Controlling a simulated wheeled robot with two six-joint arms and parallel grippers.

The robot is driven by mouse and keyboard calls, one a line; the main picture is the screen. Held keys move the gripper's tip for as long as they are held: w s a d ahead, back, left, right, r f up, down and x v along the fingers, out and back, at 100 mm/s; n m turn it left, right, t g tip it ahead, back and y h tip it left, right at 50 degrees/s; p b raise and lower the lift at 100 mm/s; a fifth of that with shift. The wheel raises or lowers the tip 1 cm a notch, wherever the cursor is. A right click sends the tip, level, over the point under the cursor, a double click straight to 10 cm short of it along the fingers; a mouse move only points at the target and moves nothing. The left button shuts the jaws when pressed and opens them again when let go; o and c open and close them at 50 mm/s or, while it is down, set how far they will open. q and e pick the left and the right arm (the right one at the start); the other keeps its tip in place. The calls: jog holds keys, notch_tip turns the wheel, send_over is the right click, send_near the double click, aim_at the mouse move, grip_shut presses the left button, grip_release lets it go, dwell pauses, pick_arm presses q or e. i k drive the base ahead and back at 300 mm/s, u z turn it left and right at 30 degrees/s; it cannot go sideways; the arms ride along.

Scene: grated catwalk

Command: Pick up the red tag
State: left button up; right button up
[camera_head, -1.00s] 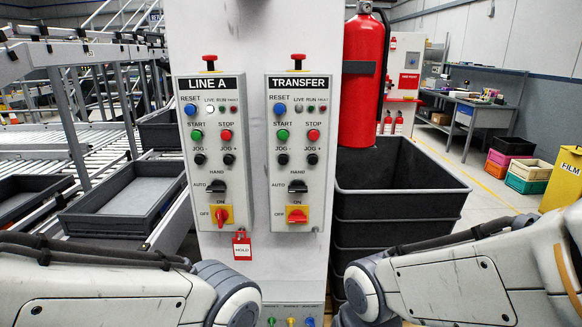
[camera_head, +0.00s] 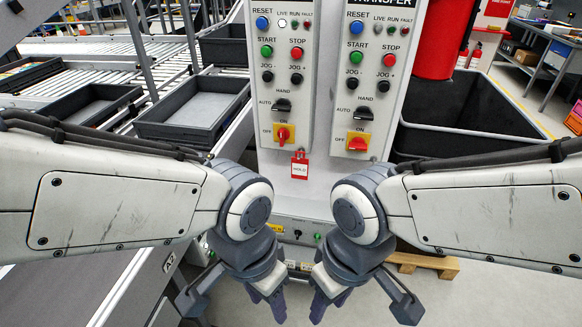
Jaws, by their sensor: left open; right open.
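The red tag (camera_head: 299,158) with a white label hangs just below the left control box (camera_head: 285,80), under its red OFF/ON switch (camera_head: 284,134). My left gripper (camera_head: 235,305) is below and to the left of the tag, pointing down, open and empty. My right gripper (camera_head: 365,305) is below and to the right of the tag, also pointing down, open and empty. Neither gripper touches the tag. Part of the lower panel is hidden behind my arms.
The TRANSFER box (camera_head: 368,80) with its own red switch (camera_head: 358,143) is beside the left box. Grey trays (camera_head: 195,108) sit on rollers at left. A wooden pallet (camera_head: 430,264) lies on the floor.

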aim_at(299, 169)
jog(key=k, duration=0.55)
jog(key=z, duration=0.4)
jog(key=i, duration=1.55)
jog(key=u, duration=0.7)
